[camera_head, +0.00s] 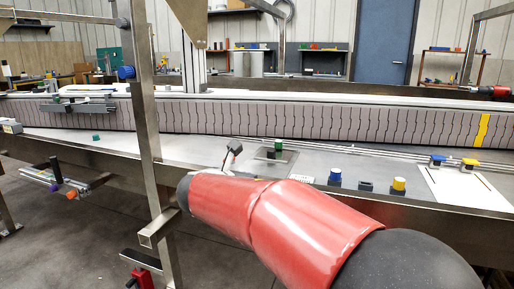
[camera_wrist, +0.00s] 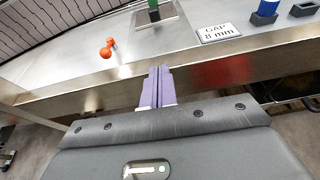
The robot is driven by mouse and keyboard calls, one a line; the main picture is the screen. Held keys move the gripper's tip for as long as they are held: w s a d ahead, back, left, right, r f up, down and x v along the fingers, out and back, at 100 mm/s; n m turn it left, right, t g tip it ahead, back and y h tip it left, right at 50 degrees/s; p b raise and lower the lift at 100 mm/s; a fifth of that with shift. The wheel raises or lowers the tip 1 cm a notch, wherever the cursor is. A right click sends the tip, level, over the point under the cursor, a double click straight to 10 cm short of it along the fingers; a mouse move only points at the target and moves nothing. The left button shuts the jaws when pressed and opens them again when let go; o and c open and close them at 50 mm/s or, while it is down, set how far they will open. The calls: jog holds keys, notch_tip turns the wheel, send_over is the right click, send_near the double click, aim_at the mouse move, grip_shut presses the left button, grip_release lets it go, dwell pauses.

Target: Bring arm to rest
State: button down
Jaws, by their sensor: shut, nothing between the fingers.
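My arm (camera_head: 270,220), with red covers, reaches from the lower right over the front edge of the conveyor frame in the head view. In that view the arm hides most of my gripper. In the wrist view my gripper (camera_wrist: 156,88) shows two purple fingers side by side, shut with nothing between them. The fingertips lie over the steel front edge of the frame (camera_wrist: 85,95), apart from the objects there.
An orange knob (camera_wrist: 107,47) stands near the fingers, left of a "GAP 8 mm" label (camera_wrist: 217,32). Blue (camera_head: 335,175) and yellow (camera_head: 399,184) pieces sit along the ledge at right. A steel post (camera_head: 146,100) rises left of my arm.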

jog(key=s+d+f+m+g, duration=0.2)
jog(key=s+d+m+g, duration=0.1)
jog(key=s+d+m, duration=0.5)
jog(key=s+d+f+m+g, duration=0.3)
jog(key=s+d+m, duration=0.4)
jog(key=d, duration=0.3)
jog(key=s+f+m+g+y, duration=0.1)
jog(key=s+f+m, duration=0.3)
jog(key=s+m, duration=0.4)
jog(key=s+d+f+m+g+y, duration=0.1)
jog(key=s+f+m+y, duration=0.2)
jog(key=s+m, duration=0.5)
jog(key=shift+s+f+m+y, duration=0.4)
jog(key=shift+s+y, duration=0.05)
jog(key=shift+y, duration=0.05)
